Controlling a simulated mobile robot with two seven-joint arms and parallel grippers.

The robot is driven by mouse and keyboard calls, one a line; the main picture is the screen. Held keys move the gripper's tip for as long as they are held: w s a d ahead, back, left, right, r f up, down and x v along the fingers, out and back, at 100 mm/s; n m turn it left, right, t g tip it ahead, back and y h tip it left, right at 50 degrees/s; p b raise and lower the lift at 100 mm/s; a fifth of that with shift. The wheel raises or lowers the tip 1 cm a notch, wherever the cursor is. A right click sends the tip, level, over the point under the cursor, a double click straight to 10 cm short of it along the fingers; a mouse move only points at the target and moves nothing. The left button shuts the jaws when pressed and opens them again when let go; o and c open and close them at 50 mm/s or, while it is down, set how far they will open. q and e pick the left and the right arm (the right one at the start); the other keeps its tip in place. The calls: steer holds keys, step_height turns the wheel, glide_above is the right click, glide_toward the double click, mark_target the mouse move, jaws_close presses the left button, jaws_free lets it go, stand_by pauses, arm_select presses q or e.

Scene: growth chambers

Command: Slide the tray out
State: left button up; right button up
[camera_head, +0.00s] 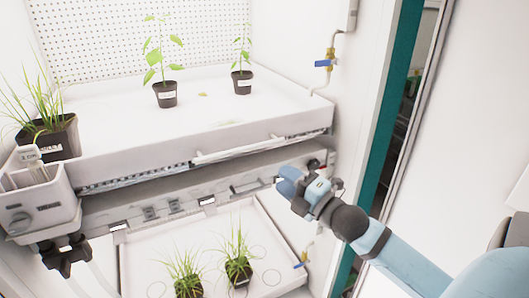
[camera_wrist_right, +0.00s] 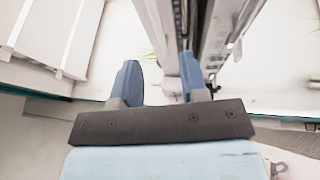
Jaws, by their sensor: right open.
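The white upper tray (camera_head: 120,165) sits in the chamber with a long white bar handle (camera_head: 240,149) along its front. Two potted leafy seedlings (camera_head: 165,94) and a grassy pot (camera_head: 50,138) stand on it. My right gripper (camera_head: 282,183) is in front of the chamber, below and right of the bar handle, near the right end of the grey beam under the tray. In the right wrist view, its two blue fingers (camera_wrist_right: 158,80) are apart with nothing gripped between them. My left gripper is out of view.
A lower white tray (camera_head: 140,255) holds two grassy pots (camera_head: 238,262). A grey beam (camera_head: 150,205) with a small handle runs between the levels. A white caddy (camera_head: 35,205) hangs at the left front corner. A blue-handled valve (camera_head: 325,63) is on the right wall.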

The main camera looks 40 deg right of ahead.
mark_target(245, 149)
steer(key=x, duration=0.4)
steer(key=p+x, duration=0.1)
steer(key=x, duration=0.4)
steer(key=p+x, duration=0.1)
steer(key=x, duration=0.3)
steer(key=shift+w+a+r, duration=0.1)
steer(key=shift+w+r, duration=0.1)
steer(key=shift+r, duration=0.2)
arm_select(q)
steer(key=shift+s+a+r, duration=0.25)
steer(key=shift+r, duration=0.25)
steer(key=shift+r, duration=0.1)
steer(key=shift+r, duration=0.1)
arm_select(e)
jaws_close()
